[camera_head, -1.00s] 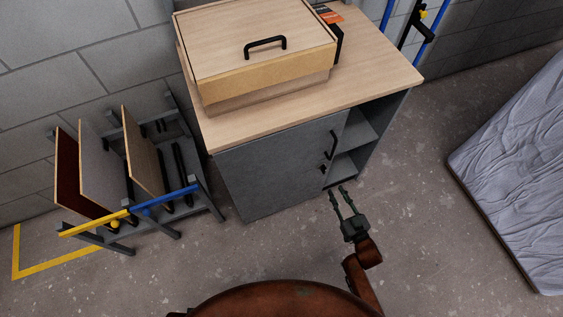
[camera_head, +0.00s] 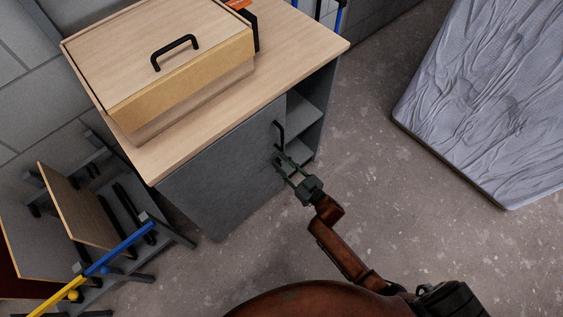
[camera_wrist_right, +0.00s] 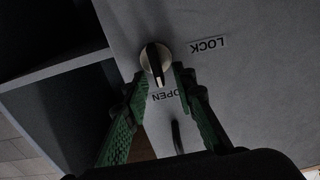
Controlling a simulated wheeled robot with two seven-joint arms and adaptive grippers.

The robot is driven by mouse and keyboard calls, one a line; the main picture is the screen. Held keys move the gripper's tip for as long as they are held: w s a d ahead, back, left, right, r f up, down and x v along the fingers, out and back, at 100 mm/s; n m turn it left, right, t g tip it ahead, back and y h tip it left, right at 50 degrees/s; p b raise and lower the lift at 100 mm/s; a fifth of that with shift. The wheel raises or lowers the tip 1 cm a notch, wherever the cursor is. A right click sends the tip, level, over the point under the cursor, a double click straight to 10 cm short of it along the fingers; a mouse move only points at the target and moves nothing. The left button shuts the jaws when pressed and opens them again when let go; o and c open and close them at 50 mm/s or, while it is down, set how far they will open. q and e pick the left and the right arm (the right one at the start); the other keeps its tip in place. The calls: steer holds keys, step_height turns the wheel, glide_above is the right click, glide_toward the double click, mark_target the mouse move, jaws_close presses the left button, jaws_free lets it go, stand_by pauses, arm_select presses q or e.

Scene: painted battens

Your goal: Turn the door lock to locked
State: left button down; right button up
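The door lock is a round silver knob with a black bar (camera_wrist_right: 154,60), on the grey cabinet door (camera_head: 225,165). In the right wrist view its bar points toward the OPEN label (camera_wrist_right: 162,96); the LOCK label (camera_wrist_right: 208,45) is to the right. Both labels appear upside down. My right gripper (camera_head: 284,165) is at the door, below the black door handle (camera_head: 279,132). Its green fingers are apart, with the tips on either side of the knob's lower part in the wrist view. I cannot tell whether they touch it. My left gripper is not in view.
A wooden box (camera_head: 180,90) with a black handle sits on the cabinet top (camera_head: 300,45). Open shelves (camera_head: 300,112) adjoin the door. A rack with boards (camera_head: 85,210) stands at left, a wrapped mattress-like slab (camera_head: 480,95) at right.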

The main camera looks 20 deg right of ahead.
steer(key=shift+c, duration=0.5)
jaws_close()
